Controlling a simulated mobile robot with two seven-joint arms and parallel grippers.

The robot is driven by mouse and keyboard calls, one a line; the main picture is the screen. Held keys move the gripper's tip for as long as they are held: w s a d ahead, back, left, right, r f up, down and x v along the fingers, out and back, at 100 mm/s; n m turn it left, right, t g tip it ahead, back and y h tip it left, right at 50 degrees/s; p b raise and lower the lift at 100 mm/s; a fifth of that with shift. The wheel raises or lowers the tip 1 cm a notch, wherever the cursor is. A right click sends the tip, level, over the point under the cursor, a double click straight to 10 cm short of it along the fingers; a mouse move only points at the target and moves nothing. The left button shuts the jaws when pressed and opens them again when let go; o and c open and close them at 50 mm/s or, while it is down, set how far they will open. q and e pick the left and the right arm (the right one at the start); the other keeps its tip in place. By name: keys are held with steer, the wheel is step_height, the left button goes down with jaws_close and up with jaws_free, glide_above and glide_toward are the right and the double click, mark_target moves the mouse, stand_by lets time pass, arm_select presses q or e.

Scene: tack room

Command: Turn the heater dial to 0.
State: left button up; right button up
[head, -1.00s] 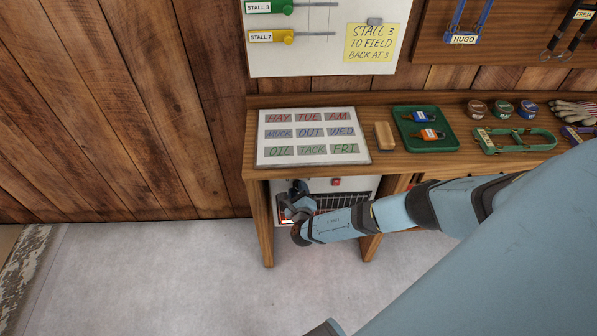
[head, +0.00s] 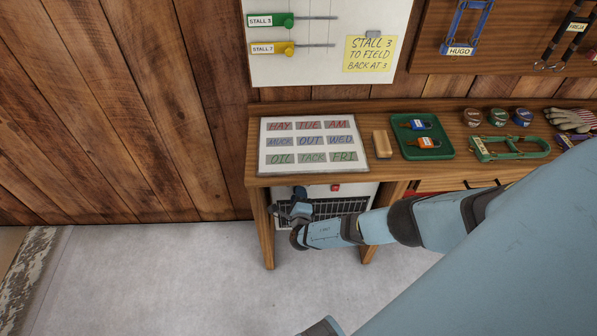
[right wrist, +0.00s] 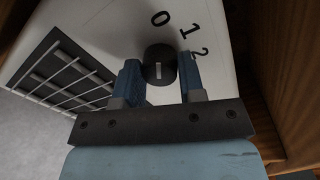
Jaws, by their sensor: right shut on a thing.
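The white heater (head: 357,190) stands under the bench, with a dark wire grille and a small red part on its upper front. My right gripper (head: 299,196) reaches to its upper left, hiding the dial in the head view. In the right wrist view the black dial (right wrist: 159,62) sits between the two blue fingers of my right gripper (right wrist: 160,72), which is shut on it. A pale line on the dial's face runs roughly toward the printed 0; 1 and 2 show to the right. The grille looks dark. My left gripper is out of view.
The wooden bench (head: 220,181) stands over the heater, its left leg (head: 262,230) close to my right gripper. Grey floor in front is clear.

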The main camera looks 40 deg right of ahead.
steer(key=o, duration=0.8)
steer(key=shift+c, duration=0.2)
steer(key=shift+o, duration=0.8)
steer(key=f+p+v, duration=0.1)
steer(key=p+v, duration=0.2)
steer(key=v, duration=1)
steer(key=shift+s+a+r, duration=0.25)
steer(key=shift+s+r, duration=0.15)
steer(key=shift+r, duration=0.1)
